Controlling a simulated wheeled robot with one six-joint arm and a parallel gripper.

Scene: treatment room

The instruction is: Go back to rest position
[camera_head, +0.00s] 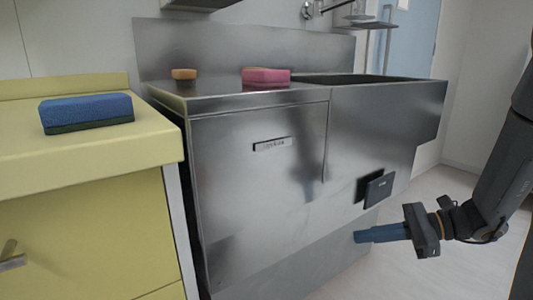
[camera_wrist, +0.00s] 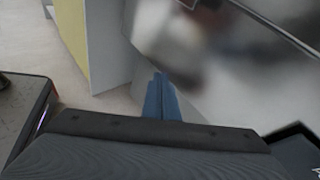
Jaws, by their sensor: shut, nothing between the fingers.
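My gripper (camera_head: 358,237) is at the lower right in the head view, low in front of the metal sink unit (camera_head: 255,190). Its blue fingers are closed together and hold nothing. The wrist view shows the same closed gripper (camera_wrist: 158,76) with the blurred metal front of the sink unit (camera_wrist: 205,60) beyond the fingertips. I cannot tell whether the fingertips touch the metal. My dark arm comes in from the right edge of the head view.
A blue sponge (camera_head: 87,112) lies on the yellow counter (camera_head: 150,150) at left. A pink sponge (camera_head: 266,75) and a small orange block (camera_head: 184,74) lie on the steel top. A dark panel (camera_head: 379,189) sticks out near my gripper. Pale floor (camera_head: 400,275) is clear below it.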

